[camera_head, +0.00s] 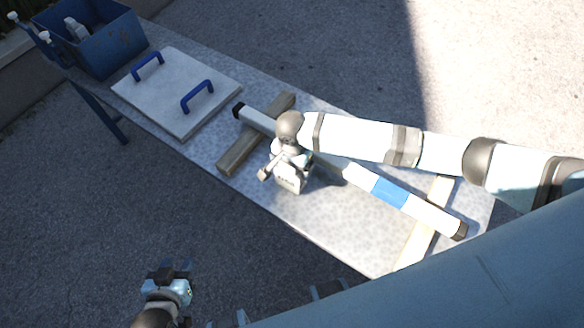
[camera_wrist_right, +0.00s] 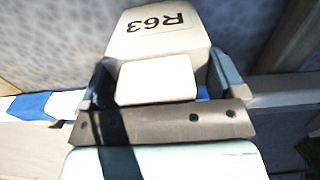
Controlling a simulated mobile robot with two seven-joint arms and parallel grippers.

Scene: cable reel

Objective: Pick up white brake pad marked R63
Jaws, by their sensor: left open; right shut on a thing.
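The white brake pad (camera_head: 290,182) is at my right gripper (camera_head: 287,162), over the middle of the table near its front edge. In the right wrist view the pad (camera_wrist_right: 158,38) shows the black marking R63, upside down. My right gripper (camera_wrist_right: 160,80) is shut on it, with one finger on each side. I cannot tell whether the pad touches the table. My left gripper (camera_head: 174,268) is open and empty, low at the left, in front of the table and away from the pad.
A white bar with a blue band (camera_head: 390,192) lies across wooden blocks (camera_head: 241,150) just behind the pad. A white board with blue handles (camera_head: 152,105) and a blue bin (camera_head: 108,45) are at the far left. The speckled table (camera_head: 340,238) is bare near its front edge.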

